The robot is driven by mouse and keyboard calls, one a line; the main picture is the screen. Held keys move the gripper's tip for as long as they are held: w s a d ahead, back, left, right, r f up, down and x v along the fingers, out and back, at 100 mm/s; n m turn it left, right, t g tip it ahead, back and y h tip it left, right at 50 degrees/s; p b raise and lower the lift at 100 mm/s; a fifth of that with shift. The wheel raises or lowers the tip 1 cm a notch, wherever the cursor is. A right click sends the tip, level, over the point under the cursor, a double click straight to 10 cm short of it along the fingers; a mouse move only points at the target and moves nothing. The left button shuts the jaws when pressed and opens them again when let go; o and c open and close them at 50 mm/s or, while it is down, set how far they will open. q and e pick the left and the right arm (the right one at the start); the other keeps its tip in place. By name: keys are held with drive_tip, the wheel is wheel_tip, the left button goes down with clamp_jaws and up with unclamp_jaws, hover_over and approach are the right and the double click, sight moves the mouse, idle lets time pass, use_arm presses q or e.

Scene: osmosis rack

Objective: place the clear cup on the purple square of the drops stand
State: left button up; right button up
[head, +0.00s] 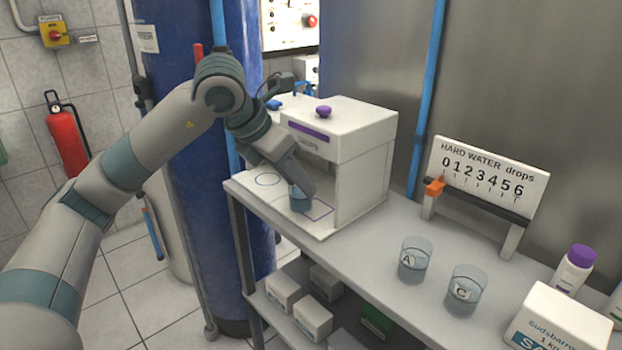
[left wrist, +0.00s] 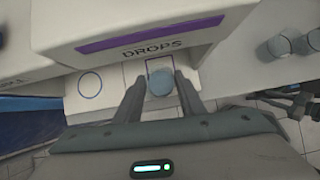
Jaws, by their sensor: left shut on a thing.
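The clear cup (head: 298,202) holds bluish liquid and sits between the fingers of my left gripper (head: 302,188), which is shut on it. In the left wrist view the cup (left wrist: 160,83) shows between the two fingers (left wrist: 161,92). The white drops stand (head: 362,150) has a purple band and a base plate. The purple square (head: 322,213) is outlined on that plate; in the left wrist view its outline (left wrist: 149,64) shows around and behind the cup. The cup is over or on the square's area; I cannot tell whether its bottom touches. My right gripper is out of view.
Two more cups, A (head: 414,262) and another lettered one (head: 464,292), stand on the shelf to the right. A hard water scale (head: 488,172), a purple-capped bottle (head: 573,270) and a white box (head: 560,325) are farther right.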

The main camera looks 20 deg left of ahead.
use_arm(q)
drive_tip(key=w, duration=0.1)
drive_tip(key=w+d, duration=0.1)
drive_tip(key=w, duration=0.1)
drive_tip(key=shift+w+d+f, duration=0.2)
drive_tip(key=shift+d+f, duration=0.15)
drive_tip(key=shift+f, duration=0.05)
drive_tip(key=shift+a+f, duration=0.1)
drive_tip(key=shift+f, duration=0.3)
drive_tip(key=shift+f, duration=0.1)
drive_tip(key=o, duration=1.1)
